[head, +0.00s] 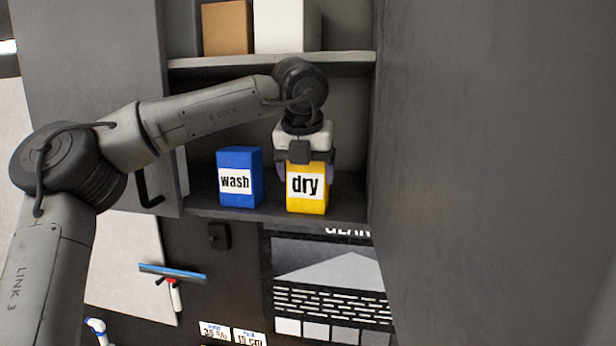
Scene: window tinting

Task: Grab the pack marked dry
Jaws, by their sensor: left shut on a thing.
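The yellow pack marked "dry" (306,201) stands upright on the lower cabinet shelf. My left gripper (305,170) comes down over its top and is shut on it, hiding its upper part. The pack's base appears to be at shelf level; I cannot tell whether it touches the shelf. A blue pack marked "wash" (238,186) stands upright to its left, with a gap between them. My right gripper is not in view.
The upper shelf (190,63) holds a brown box (227,28) and a white box (286,26). A grey cabinet door (100,90) is at left and a large grey panel (490,170) at right. A squeegee (173,274) hangs below the shelf.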

